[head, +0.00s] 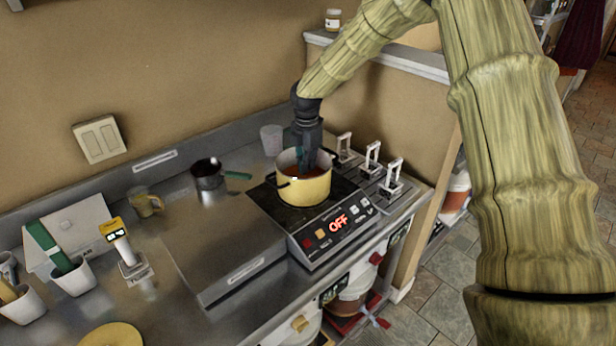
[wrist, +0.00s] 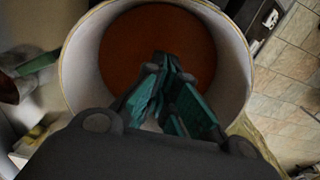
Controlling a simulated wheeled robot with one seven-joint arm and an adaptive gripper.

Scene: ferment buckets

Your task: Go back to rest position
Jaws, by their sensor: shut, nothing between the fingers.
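My gripper (head: 308,150) points down at the yellow pot (head: 305,188), with its fingers at or just inside the pot's mouth. In the wrist view the dark and teal fingers (wrist: 165,72) are close together and empty. They show over the pot's pale inner wall (wrist: 230,55) and a reddish-brown content (wrist: 140,40). I cannot tell whether the fingertips touch the content. My arm reaches in from the upper right.
The pot stands on a hob whose display (head: 338,222) reads OFF. Lever devices (head: 372,160) stand right of it. A dark saucepan (head: 207,174) and a grey cup (head: 271,138) stand nearby. A ledge (head: 390,55) with a jar (head: 333,20) lies behind.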

